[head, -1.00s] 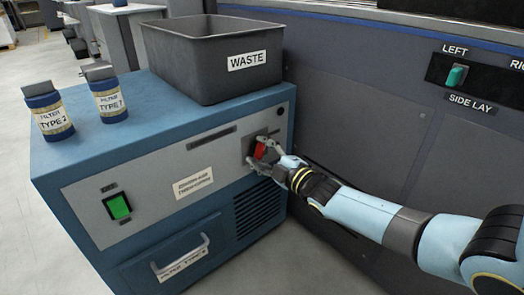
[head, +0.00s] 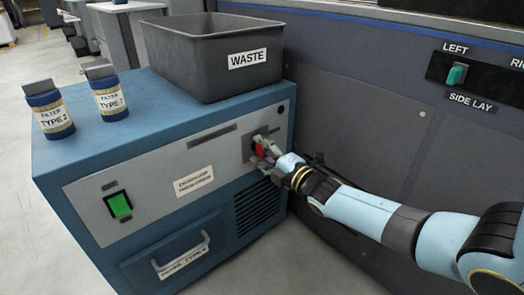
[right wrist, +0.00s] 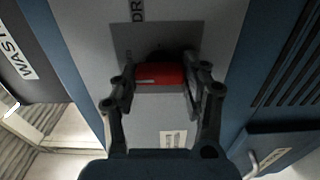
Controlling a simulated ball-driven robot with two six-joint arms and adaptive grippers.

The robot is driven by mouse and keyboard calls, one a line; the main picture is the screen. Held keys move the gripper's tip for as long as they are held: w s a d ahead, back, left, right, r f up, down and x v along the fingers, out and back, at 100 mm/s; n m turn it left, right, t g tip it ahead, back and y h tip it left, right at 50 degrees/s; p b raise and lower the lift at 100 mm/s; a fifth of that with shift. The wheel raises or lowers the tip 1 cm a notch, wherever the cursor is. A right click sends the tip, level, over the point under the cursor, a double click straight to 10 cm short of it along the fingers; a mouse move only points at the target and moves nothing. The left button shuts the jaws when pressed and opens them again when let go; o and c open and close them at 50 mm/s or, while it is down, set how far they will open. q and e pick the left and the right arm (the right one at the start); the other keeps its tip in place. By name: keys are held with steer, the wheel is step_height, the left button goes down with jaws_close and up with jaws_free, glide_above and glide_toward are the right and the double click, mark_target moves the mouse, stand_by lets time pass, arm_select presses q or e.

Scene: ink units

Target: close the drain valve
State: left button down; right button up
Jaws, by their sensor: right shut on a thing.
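The drain valve's red handle (head: 260,150) sits on a dark plate on the front panel of the blue unit (head: 110,150). My right gripper (head: 264,147) is at the handle with its fingers shut on it. In the right wrist view the red handle (right wrist: 160,75) lies between the two fingers of the gripper (right wrist: 160,90), and part of a "DR" label (right wrist: 138,10) shows by it. The fingers cover part of the handle in the head view. My left gripper is in neither view.
A dark machine wall (head: 360,120) rises close at the right.

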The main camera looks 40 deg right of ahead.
steer(key=shift+f, duration=0.1)
steer(key=o, duration=1.2)
steer(key=shift+c, duration=0.2)
steer(key=s, duration=1.2)
steer(key=shift+d, duration=0.45)
